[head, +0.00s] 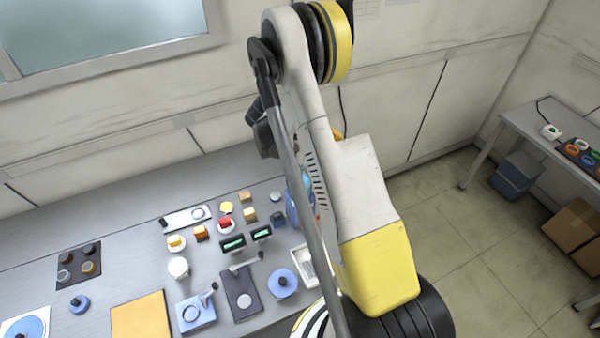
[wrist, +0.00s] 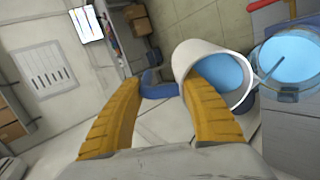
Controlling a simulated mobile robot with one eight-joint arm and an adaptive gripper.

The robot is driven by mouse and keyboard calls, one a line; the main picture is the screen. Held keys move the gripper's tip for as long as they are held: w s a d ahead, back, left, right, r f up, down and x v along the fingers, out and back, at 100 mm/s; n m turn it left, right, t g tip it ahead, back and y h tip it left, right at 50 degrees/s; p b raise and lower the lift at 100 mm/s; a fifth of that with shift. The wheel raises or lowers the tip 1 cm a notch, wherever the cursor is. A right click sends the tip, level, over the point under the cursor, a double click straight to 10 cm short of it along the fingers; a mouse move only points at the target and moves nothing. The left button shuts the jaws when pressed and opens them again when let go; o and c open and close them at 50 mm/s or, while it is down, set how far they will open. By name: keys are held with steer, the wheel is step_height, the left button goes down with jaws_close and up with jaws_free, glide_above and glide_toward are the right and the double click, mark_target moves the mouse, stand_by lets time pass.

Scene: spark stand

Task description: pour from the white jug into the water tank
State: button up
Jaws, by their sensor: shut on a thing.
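The white jug (wrist: 215,62) is in the wrist view, tilted, with its open mouth toward the camera and blue liquid inside. My gripper (wrist: 162,86) has its yellow fingers shut on the jug's blue handle (wrist: 157,91); the right finger overlaps the jug's side. The water tank (wrist: 290,62), a round clear vessel with blue water, is just right of the jug's mouth. I cannot tell whether the rims touch, and I see no clear stream. In the head view my arm hides the gripper and jug; a blue vessel, likely the tank (head: 293,211), shows partly behind the arm.
The grey bench (head: 120,215) holds a yellow-orange board (head: 141,316), a white cup (head: 178,268), a dark tray of knobs (head: 79,262) and several small coloured blocks and devices. A side table (head: 535,125) stands at the right, with cardboard boxes (head: 575,228) on the floor.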

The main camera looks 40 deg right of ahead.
steer(key=shift+w+a+r+g+h, duration=0.15)
steer(key=shift+a+r+g+h, duration=0.1)
steer(key=shift+h, duration=0.25)
steer(key=shift+w+a+r+g+h, duration=0.15)
steer(key=shift+g+h, duration=0.1)
steer(key=shift+h, duration=0.25)
stand_by(1.9)
